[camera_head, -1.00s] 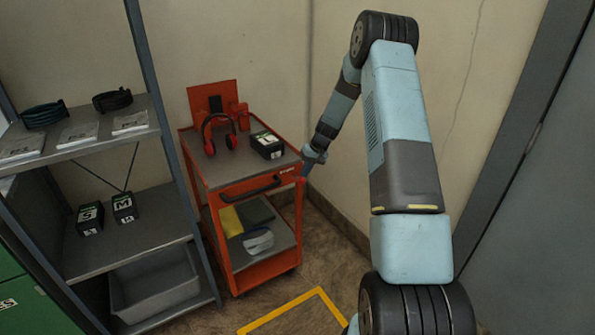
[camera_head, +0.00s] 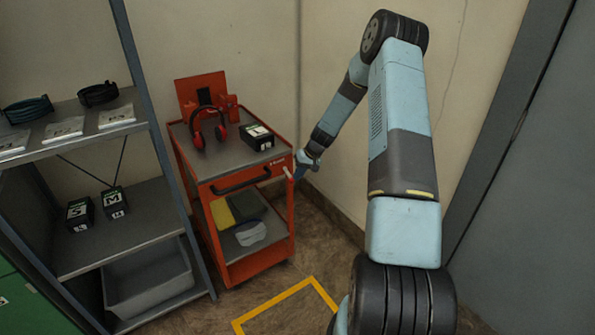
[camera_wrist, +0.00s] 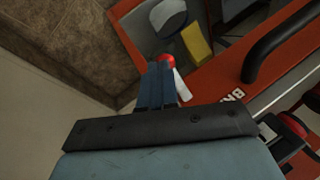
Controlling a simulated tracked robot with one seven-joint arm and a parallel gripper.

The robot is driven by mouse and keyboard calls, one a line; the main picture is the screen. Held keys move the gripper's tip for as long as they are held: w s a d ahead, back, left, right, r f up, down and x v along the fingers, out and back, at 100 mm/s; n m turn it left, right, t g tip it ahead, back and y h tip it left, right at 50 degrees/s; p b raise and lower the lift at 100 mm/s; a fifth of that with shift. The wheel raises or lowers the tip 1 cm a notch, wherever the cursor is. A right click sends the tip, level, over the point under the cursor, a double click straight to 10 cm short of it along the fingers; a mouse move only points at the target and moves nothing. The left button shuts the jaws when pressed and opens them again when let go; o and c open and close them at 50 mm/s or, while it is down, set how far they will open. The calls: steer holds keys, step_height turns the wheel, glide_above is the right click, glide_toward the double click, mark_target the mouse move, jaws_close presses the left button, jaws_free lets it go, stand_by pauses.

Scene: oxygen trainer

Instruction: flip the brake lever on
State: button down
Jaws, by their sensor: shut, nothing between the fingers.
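The red tool cart (camera_head: 238,187) stands against the wall in the head view. The brake lever, a pale bar with a red knob (camera_wrist: 168,59), shows at my fingertips in the wrist view. It sits by the cart's red front panel, beside partly hidden white lettering (camera_wrist: 231,98). My gripper (camera_head: 299,171) is at the cart's right front corner. In the wrist view its blue fingers (camera_wrist: 160,68) are together and cover part of the lever. The fingertips are very close to the knob; whether they touch it is unclear.
The cart's black handle (camera_head: 241,181) is left of my gripper. A headset (camera_head: 208,128) and black box (camera_head: 257,136) sit on its top. A grey shelf rack (camera_head: 150,140) stands left. The wall is close behind my gripper; a yellow floor outline (camera_head: 285,303) lies in front.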

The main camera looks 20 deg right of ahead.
steer(key=shift+f, duration=0.45)
steer(key=shift+s+f, duration=0.15)
stand_by(0.3)
steer(key=s+d+r, duration=0.6)
steer(key=d+r, duration=0.1)
steer(key=r, duration=0.2)
steer(key=shift+s+r, duration=0.15)
stand_by(0.5)
